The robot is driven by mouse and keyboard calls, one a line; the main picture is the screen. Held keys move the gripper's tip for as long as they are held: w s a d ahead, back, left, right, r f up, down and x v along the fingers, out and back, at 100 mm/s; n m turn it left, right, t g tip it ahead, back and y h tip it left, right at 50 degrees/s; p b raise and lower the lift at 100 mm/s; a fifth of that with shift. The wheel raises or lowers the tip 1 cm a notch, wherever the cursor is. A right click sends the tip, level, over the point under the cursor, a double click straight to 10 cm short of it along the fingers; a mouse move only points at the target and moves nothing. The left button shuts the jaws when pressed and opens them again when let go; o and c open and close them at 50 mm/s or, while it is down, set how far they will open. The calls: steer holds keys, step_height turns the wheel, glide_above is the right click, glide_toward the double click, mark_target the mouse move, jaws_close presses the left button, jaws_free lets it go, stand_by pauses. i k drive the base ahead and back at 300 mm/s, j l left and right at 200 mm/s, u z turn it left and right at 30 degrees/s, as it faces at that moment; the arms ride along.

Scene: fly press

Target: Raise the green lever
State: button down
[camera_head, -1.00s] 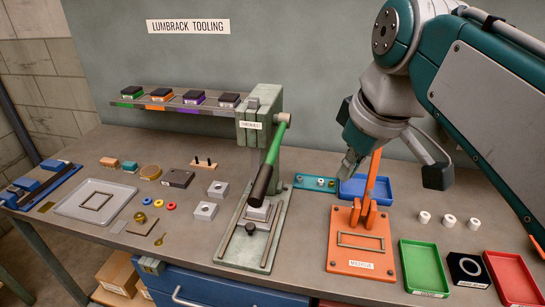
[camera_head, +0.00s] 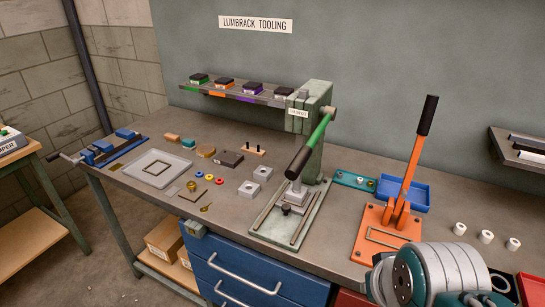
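The green lever (camera_head: 320,131) is on the right side of the grey-green fly press (camera_head: 314,97). It slopes down and to the left from its pivot, and its black grip (camera_head: 303,160) hangs in front of the press over the ram. The ram reaches down near the press base (camera_head: 270,223). My arm shows only as grey and teal joints at the lower right, well apart from the lever. My gripper is not in view, so its fingers cannot be seen.
An orange press (camera_head: 375,245) with a raised black-gripped lever stands right of the fly press. A blue tray (camera_head: 418,207) lies behind it. A shelf (camera_head: 240,96) of labelled blocks runs left of the fly press. Small parts and a grey tray (camera_head: 133,176) lie on the left of the bench.

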mark_target(295, 169)
steer(key=k+l+u, duration=1)
steer(key=k+l, duration=0.25)
steer(key=k, duration=0.2)
steer(key=k+l+u, duration=0.1)
steer(key=k, duration=0.35)
steer(key=k+l, duration=0.3)
steer(key=k, duration=0.15)
steer(key=i+j, duration=0.5)
steer(key=i+j+z, duration=0.15)
steer(key=i+j, duration=0.75)
steer(key=j, duration=0.15)
steer(key=i+j+z, duration=0.1)
steer(key=i+j, duration=0.35)
steer(key=i+j+z, duration=0.1)
steer(key=i+j, duration=0.35)
steer(key=j, duration=0.2)
